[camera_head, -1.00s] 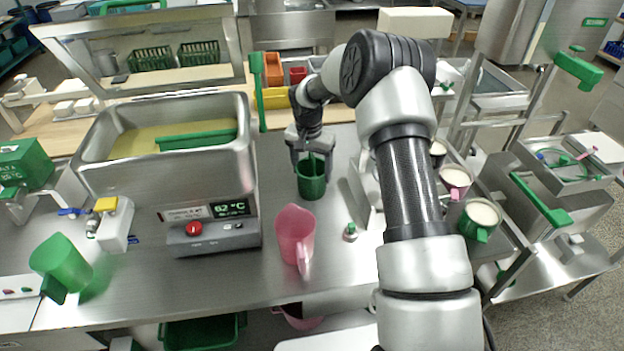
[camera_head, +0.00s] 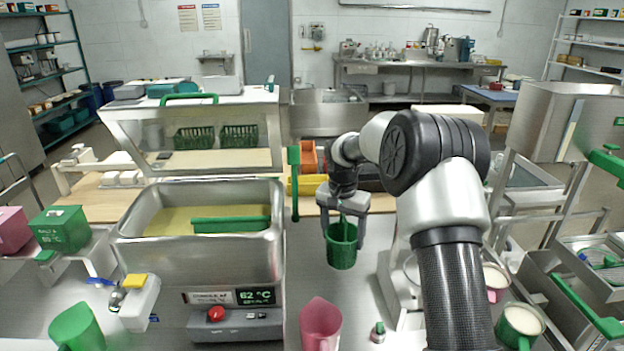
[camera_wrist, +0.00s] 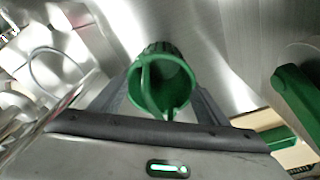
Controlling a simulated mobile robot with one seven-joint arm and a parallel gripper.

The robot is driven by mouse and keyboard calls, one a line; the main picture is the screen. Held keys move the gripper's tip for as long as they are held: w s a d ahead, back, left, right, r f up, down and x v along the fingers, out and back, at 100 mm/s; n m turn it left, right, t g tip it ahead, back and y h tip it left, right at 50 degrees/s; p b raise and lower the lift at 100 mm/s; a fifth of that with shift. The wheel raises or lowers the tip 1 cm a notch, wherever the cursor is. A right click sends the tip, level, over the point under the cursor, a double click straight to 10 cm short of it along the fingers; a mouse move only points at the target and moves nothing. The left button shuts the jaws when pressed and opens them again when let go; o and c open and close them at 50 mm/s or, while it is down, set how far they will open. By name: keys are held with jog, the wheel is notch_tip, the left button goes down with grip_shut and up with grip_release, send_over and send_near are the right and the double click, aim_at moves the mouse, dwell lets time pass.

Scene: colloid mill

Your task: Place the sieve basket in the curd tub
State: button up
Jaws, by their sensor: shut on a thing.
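The green sieve basket (camera_head: 341,252) hangs from my gripper (camera_head: 343,222) above the steel bench, right of the steel tub. In the wrist view the basket (camera_wrist: 174,84) is a round green cup with a green loop across its mouth, between my fingers (camera_wrist: 165,100). My gripper is shut on it; the exact contact is hard to make out. The large steel tub (camera_head: 200,262) at the left holds yellowish contents, with a green bar (camera_head: 230,224) lying across them. I take this as the curd tub, though no label confirms it.
A green paddle (camera_head: 294,180) stands upright between tub and basket. A pink jug (camera_head: 320,322) stands in front. A control box with a 62 °C display (camera_head: 255,297) sits at the tub's front. A raised steel-framed hood (camera_head: 195,112) is behind the tub. White-filled cups (camera_head: 520,322) stand at right.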

jog(key=s+r+n+p, duration=0.3)
jog(key=s+n+p, duration=0.3)
jog(key=s, duration=1.4)
jog(key=shift+s+r+n+y, duration=0.15)
jog(key=shift+s+n+y, duration=0.15)
jog(key=shift+y, duration=0.1)
